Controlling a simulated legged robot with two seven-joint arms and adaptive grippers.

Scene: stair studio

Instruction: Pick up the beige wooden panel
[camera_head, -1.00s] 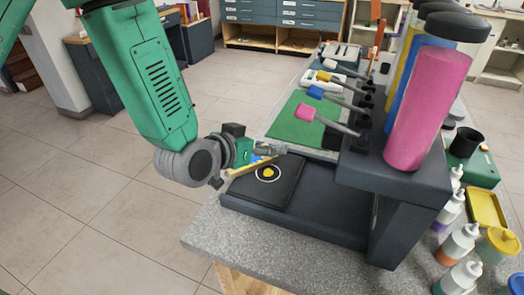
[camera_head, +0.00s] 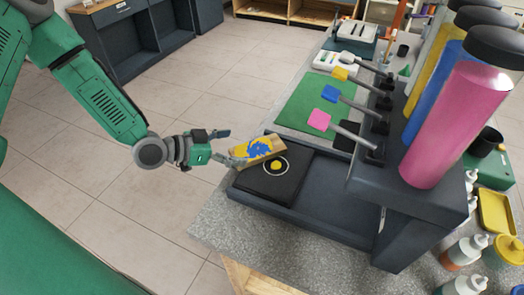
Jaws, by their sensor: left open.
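The beige wooden panel (camera_head: 243,152), with blue and yellow paint on its face, is at the back left edge of a black square pad (camera_head: 262,187). The pad has a white ring and a yellow dot. The panel looks tilted; I cannot tell how it is supported. My left gripper (camera_head: 234,148) comes in from the left, at the panel's left end. Its fingers are spread apart, one behind and one in front of that end. Whether they touch the panel is unclear. My right gripper is not in view.
A dark tray (camera_head: 330,205) lies on the speckled counter (camera_head: 285,250). A dark rack with colored paddles and a pink cylinder (camera_head: 445,125) stands to the right. A green mat (camera_head: 312,102) lies behind. Bottles stand at the lower right. Open tiled floor is left of the counter.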

